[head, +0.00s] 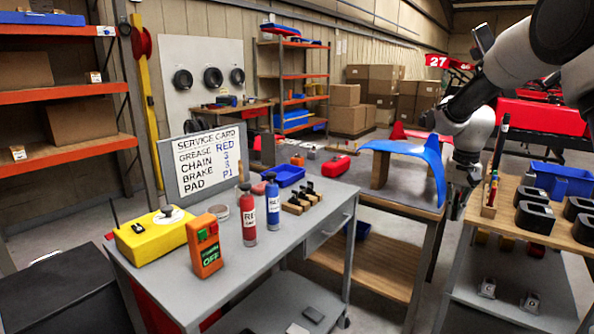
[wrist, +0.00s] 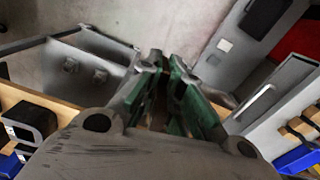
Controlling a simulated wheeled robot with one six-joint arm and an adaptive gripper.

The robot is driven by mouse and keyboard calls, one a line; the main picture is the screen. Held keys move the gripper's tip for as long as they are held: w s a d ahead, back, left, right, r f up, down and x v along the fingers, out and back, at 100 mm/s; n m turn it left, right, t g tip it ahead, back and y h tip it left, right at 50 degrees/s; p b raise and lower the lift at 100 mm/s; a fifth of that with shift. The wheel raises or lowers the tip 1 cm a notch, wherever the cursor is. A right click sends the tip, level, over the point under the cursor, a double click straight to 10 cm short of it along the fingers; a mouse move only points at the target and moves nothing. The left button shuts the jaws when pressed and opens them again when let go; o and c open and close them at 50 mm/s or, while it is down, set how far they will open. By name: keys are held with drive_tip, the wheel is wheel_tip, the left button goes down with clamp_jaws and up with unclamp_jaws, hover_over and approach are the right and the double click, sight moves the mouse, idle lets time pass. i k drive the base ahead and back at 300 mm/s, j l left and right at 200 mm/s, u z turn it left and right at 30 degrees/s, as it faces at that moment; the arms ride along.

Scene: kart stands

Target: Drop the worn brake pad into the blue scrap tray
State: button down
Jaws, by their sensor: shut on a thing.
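My gripper (wrist: 172,80) shows in the wrist view with its green-lined fingers closed on a thin dark brownish piece (wrist: 158,112). The fingers hide most of this piece, so I cannot confirm that it is the worn brake pad. In the head view my gripper (head: 455,203) hangs low at the right, between the wooden-topped bench and the grey cart, and what it holds is not clear. A small blue tray (head: 284,176) sits on the far part of the grey cart top, well left of my gripper. A blue tray corner (wrist: 298,160) shows at the wrist view's lower right.
The grey cart (head: 315,235) carries a red bottle (head: 248,218), a blue bottle (head: 272,207), an orange control box (head: 205,245) and a wooden holder (head: 302,200). A larger blue bin (head: 562,180) and black cups (head: 535,215) stand on the right bench. A blue fairing (head: 405,152) stands behind.

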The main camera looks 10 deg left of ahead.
sight(284, 175)
drive_tip(key=i+l+u, duration=0.15)
drive_tip(key=i+u, duration=0.3)
drive_tip(key=i+l+u, duration=1.3)
drive_tip(key=l, duration=0.2)
drive_tip(key=k+j, duration=0.05)
drive_tip(key=k, duration=0.05)
